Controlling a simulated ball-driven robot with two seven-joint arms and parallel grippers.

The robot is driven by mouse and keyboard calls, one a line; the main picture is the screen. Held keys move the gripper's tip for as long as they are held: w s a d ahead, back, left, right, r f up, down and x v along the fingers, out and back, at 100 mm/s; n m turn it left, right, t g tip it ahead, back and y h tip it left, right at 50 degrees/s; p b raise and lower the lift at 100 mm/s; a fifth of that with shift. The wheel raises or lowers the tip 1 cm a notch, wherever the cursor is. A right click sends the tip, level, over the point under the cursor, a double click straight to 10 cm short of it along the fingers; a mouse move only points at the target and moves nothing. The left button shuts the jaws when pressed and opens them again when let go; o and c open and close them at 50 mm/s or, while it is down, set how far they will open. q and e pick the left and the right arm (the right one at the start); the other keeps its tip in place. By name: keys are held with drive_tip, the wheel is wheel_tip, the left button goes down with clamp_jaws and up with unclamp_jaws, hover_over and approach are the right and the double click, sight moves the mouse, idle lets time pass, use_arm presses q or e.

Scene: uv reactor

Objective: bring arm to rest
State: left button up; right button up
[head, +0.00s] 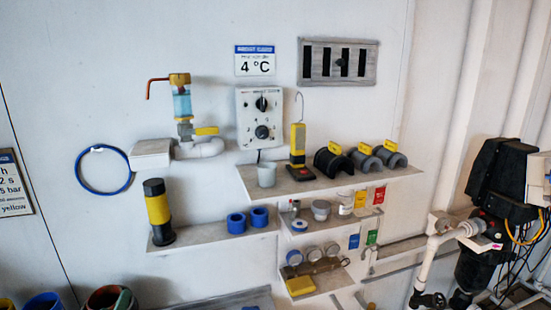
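Neither of my arms nor grippers shows in the head view. The view faces a white wall with shelves and fittings. No object is seen held.
A shelf (350,184) holds a grey cup (267,174), a yellow-black lamp (298,147) and black and grey half-pipe pieces. Lower shelves hold a yellow-black cylinder (158,210) and blue rings (236,223). Black equipment with white pipes (440,246) stands at right. Bins (108,299) show bottom left.

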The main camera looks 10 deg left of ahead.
use_arm(q)
drive_tip(key=s+d+f+n+g+h, duration=0.1)
drive_tip(key=s+d+f+n+g, duration=0.2)
drive_tip(key=s+d+n+g, duration=0.35)
drive_tip(key=s+d+f+n+g+h, duration=0.1)
drive_tip(key=s+d+f+n+g, duration=0.2)
drive_tip(key=s+d+n, duration=0.6)
wheel_tip(320, 180, down, 33)
drive_tip(key=d+n+g+h+b, duration=0.2)
drive_tip(key=b, duration=0.7)
drive_tip(key=s+f+n+g+h+b, duration=0.1)
drive_tip(key=s+f+b, duration=0.4)
drive_tip(key=s+f, duration=0.5)
drive_tip(key=s+f+n+g+h+b, duration=0.1)
drive_tip(key=s+f+b, duration=0.3)
drive_tip(key=s+f, duration=0.6)
wheel_tip(320, 180, down, 8)
drive_tip(key=shift+d+f+g+b, duration=0.15)
drive_tip(key=shift+d+g+b, duration=0.25)
drive_tip(key=shift+g, duration=0.45)
use_arm(e)
wheel_tip(320, 180, down, 19)
drive_tip(key=s, duration=0.2)
drive_tip(key=shift+s+g, duration=0.25)
drive_tip(key=shift+g, duration=0.05)
use_arm(q)
drive_tip(key=shift+s, duration=0.1)
